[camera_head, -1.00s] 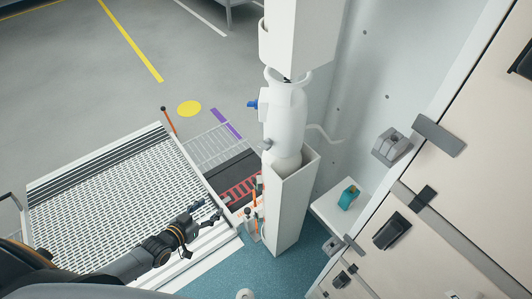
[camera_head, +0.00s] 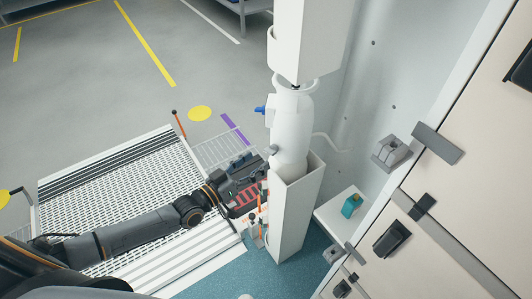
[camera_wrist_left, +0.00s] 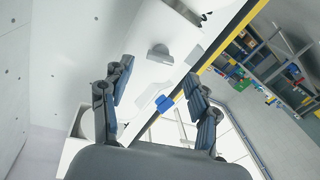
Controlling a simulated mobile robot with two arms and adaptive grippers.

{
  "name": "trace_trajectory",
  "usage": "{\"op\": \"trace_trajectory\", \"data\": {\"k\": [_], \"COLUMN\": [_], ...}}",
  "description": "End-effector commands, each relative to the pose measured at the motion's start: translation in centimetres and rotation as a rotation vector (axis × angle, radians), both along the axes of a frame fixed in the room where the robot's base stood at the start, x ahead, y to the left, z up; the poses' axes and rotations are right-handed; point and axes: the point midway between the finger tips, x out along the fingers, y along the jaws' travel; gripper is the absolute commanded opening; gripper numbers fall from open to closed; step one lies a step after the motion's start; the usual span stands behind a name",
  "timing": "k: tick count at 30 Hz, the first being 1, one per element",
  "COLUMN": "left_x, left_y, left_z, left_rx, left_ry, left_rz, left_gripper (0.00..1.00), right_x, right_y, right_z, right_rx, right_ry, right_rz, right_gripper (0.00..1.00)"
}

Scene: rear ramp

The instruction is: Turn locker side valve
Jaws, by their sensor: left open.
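A white cylinder (camera_head: 290,130) stands upright in a white holder. A small blue valve handle (camera_head: 260,110) sticks out from its left side near the top. In the left wrist view a blue piece (camera_wrist_left: 164,103), apparently this handle, shows between my fingers, beyond them. My left gripper (camera_head: 256,172) is open and empty, below and left of the handle, beside the holder and apart from the handle. Its two spread fingers also show in the left wrist view (camera_wrist_left: 158,76). My right gripper is not in view.
The white holder column (camera_head: 292,215) stands close to the right of my left gripper. A ribbed ramp (camera_head: 110,190) lies at left under my arm. Orange-handled items (camera_head: 262,215) are at the column's foot. A small shelf (camera_head: 330,215) holds a teal object (camera_head: 351,205).

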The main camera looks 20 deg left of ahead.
Motion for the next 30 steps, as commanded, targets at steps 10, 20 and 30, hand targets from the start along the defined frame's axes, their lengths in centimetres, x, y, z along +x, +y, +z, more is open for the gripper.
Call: {"op": "trace_trajectory", "data": {"k": [10,20,30], "left_x": [4.1,4.5,4.5], "left_y": [-2.2,-2.4,-2.4], "left_z": [0.0,-0.1,-0.1], "left_rx": [-0.001,0.001,0.001], "left_ry": [0.001,0.001,0.002], "left_rz": [0.001,0.001,0.000], "left_gripper": [0.60,0.60,0.06], "right_x": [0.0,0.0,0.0], "right_y": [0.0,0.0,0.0], "right_z": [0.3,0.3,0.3], "right_rx": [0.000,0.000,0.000], "right_ry": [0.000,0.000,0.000], "right_rz": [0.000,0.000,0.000], "right_gripper": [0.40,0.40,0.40]}}
